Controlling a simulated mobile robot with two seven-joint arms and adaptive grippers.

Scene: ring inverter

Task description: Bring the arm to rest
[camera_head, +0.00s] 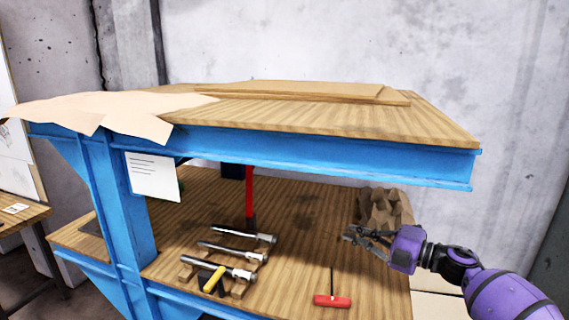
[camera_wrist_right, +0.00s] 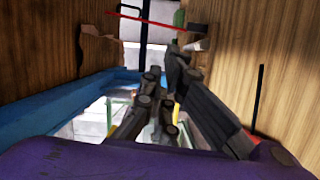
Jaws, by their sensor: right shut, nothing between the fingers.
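My right arm is purple and black and reaches in from the right in the head view. Its gripper (camera_head: 352,235) is shut and empty, held above the right part of the lower wooden shelf (camera_head: 300,205). The gripper fingers (camera_wrist_right: 150,105) also show in the wrist view, with nothing between them. My left gripper is in neither view.
A blue bench frame (camera_head: 300,152) carries a wooden top shelf above the lower one. A red-handled tool (camera_head: 332,301), several metal tools (camera_head: 232,250), a yellow-handled tool (camera_head: 214,279) and a crumpled brown paper bag (camera_head: 385,207) sit on the lower shelf.

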